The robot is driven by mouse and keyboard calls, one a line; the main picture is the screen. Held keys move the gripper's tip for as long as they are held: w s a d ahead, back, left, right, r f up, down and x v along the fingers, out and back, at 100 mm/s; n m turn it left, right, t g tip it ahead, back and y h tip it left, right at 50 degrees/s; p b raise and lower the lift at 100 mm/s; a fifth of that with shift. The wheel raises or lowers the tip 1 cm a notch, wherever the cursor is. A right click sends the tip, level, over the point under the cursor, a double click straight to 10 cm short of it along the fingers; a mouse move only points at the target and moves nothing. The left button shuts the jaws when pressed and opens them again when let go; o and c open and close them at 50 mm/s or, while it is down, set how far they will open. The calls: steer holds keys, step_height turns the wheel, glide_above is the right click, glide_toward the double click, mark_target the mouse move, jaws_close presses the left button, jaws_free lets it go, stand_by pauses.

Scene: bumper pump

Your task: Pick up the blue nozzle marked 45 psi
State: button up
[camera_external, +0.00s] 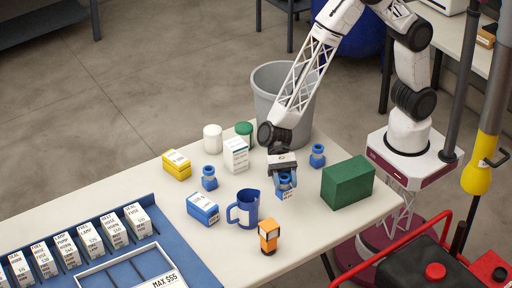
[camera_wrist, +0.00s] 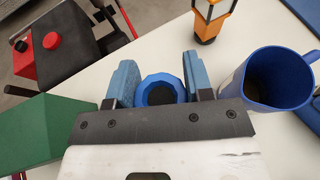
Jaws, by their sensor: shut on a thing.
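My gripper (camera_external: 284,174) is over the right part of the table, shut on a blue nozzle (camera_external: 285,189). In the wrist view, the nozzle's round blue rim and dark opening (camera_wrist: 160,91) sit between the two blue fingers of my gripper (camera_wrist: 160,82). The nozzle has a white label in the external view, but its marking is too small to read. I cannot tell whether it touches the table. Two other blue nozzles stand upright: one to the left (camera_external: 209,178) and one behind to the right (camera_external: 317,156). Their markings are not legible either.
A blue jug (camera_external: 246,209) and an orange lantern (camera_external: 268,236) stand close in front. A green box (camera_external: 347,182) is to the right. White, yellow and blue boxes and two jars stand to the left and behind. A grey bin (camera_external: 270,84) is behind the table.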

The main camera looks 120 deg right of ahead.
steer(key=shift+r, duration=0.9)
